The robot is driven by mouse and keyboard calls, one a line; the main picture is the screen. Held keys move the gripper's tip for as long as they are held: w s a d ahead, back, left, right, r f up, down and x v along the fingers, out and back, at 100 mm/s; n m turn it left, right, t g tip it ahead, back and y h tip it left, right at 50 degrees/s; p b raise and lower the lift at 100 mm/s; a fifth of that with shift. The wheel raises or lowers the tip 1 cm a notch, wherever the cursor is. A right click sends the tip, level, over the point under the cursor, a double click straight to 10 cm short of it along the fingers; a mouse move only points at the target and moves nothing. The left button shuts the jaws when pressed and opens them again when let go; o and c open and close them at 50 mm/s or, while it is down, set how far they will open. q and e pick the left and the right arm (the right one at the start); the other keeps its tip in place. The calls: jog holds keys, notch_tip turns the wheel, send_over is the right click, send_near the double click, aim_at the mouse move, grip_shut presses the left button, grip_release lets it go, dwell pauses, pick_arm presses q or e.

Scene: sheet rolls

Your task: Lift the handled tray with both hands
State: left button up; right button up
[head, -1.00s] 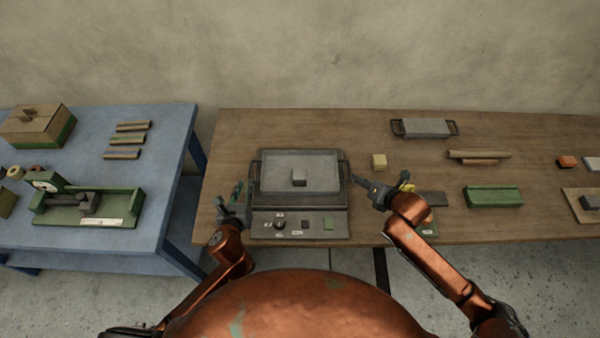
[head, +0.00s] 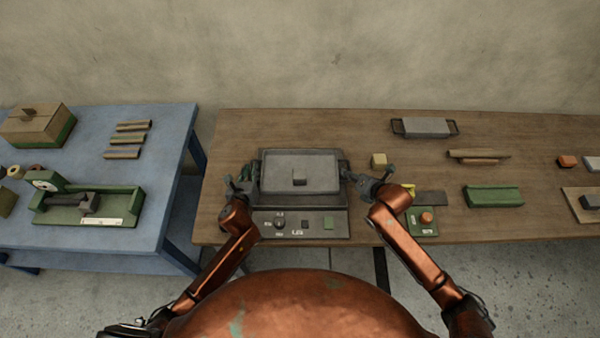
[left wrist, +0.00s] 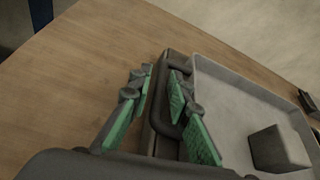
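The grey handled tray (head: 322,168) rests on a dark panelled base on the wooden table, with a small grey block (head: 299,178) on it. In the left wrist view the tray (left wrist: 225,88) shows its dark side handle (left wrist: 166,118), and the block (left wrist: 275,150) stands inside the rim. My left gripper (head: 236,183) is at the tray's left side. Its green-padded fingers (left wrist: 165,108) are apart, with the handle between or close to them; contact is not clear. My right gripper (head: 364,178) is at the tray's right handle; its fingers are too small to judge.
The dark base has a front panel (head: 298,224) with small controls. Right of it are a yellow block (head: 378,160), a green box with an orange button (head: 424,220) and a green trough (head: 493,196). Another handled grey tray (head: 424,128) lies at the back. A blue table (head: 150,200) stands left.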

pick_arm(q)
jog(key=shift+c, duration=0.4)
pick_arm(e)
jog(key=shift+c, duration=0.4)
pick_arm(q)
grip_shut()
pick_arm(e)
grip_shut()
